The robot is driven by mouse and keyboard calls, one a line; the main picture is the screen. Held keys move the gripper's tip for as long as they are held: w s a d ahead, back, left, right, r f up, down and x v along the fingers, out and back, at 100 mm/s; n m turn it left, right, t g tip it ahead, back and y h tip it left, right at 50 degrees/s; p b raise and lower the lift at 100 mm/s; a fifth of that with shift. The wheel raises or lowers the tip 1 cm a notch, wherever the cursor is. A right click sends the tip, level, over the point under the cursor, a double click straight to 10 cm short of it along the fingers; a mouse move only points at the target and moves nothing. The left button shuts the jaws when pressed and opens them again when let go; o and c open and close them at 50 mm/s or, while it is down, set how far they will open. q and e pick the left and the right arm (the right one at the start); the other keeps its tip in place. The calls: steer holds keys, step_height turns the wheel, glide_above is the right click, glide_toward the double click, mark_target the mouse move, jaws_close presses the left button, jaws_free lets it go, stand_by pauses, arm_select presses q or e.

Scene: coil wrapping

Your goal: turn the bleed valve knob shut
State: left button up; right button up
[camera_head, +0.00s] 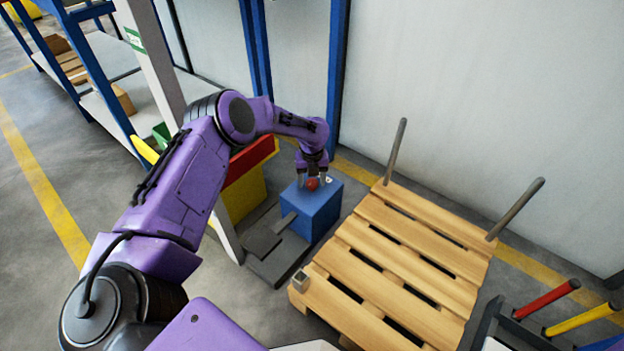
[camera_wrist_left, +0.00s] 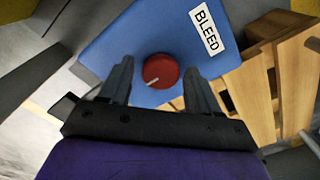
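The red bleed valve knob (camera_head: 312,184) sits on top of a blue box (camera_head: 318,213). In the left wrist view the round knob (camera_wrist_left: 160,71) carries a pale pointer line toward its lower left. A white label reading BLEED (camera_wrist_left: 207,31) is on the blue face beside it. My left gripper (camera_head: 313,178) reaches down over the box from above. In the left wrist view its two fingers (camera_wrist_left: 158,82) are apart, with the knob between and slightly beyond the tips. A gap shows on both sides of the knob. My right gripper is not in view.
A wooden pallet (camera_head: 403,262) with grey upright posts stands right of the box. A dark grey plate (camera_head: 277,257) lies on the floor at the box's left. A red and yellow block (camera_head: 245,190) and blue shelving (camera_head: 110,75) are at left; a pale wall is behind.

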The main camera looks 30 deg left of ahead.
mark_target(312, 182)
arm_select(q)
step_height(312, 182, up, 10)
steer(key=p, duration=0.4)
steer(key=shift+r+p, duration=0.25)
steer(key=shift+p, duration=0.1)
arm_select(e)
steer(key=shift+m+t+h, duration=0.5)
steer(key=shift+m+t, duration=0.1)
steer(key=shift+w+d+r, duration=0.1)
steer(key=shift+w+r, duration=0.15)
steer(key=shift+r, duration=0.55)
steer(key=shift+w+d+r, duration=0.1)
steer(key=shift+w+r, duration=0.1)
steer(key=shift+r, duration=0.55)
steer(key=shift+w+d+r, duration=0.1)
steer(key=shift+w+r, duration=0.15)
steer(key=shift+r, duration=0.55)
